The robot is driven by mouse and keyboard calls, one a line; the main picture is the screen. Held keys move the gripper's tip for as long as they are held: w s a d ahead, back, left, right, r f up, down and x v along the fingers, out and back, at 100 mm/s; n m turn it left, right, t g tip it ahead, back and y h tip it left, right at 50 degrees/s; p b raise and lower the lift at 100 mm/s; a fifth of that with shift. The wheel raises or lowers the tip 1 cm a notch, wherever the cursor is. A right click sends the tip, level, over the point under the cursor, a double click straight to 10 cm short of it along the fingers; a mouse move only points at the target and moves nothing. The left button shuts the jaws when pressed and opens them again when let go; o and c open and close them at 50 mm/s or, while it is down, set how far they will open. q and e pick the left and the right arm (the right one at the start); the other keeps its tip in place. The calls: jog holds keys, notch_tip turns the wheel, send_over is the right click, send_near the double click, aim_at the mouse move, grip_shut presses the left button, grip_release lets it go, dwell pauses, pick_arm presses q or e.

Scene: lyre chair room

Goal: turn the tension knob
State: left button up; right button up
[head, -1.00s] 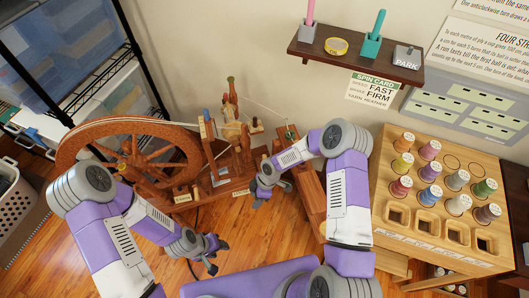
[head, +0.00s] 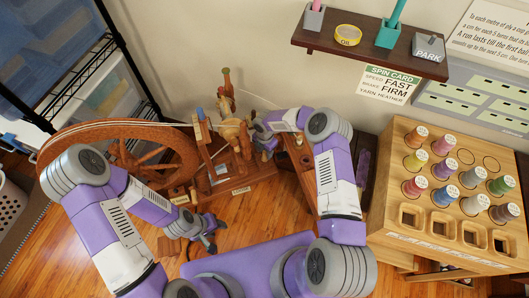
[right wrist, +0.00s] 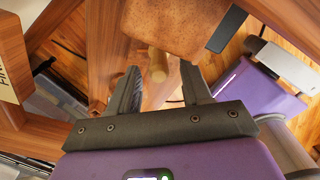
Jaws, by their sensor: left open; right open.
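The spinning wheel (head: 110,129) stands on the floor at the left of the head view, with upright posts and a flyer end on its right. My right gripper (head: 266,138) is at that right end, near the posts. In the right wrist view, a short, round-ended wooden knob (right wrist: 157,62) shows between the open fingers of my right gripper (right wrist: 160,82), apart from both fingers as far as I can tell. It looks like the tension knob, though the head view does not show it clearly. My left gripper (head: 208,232) is open and empty, low in front of the wheel.
A wooden rack (head: 388,210) with several coloured yarn spools stands at the right. A dark wall shelf (head: 372,56) holds cups, a yellow tin and a grey block. A wire shelf (head: 100,63) is at the far left. Wooden beams surround my right gripper closely.

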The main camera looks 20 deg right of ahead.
jog(key=shift+f, duration=0.6)
grip_shut()
jog(key=shift+w+m+b, duration=0.1)
jog(key=shift+m+b, duration=0.85)
jog(key=shift+m, duration=0.25)
jog(key=shift+m+b, duration=0.75)
jog(key=shift+m, duration=0.95)
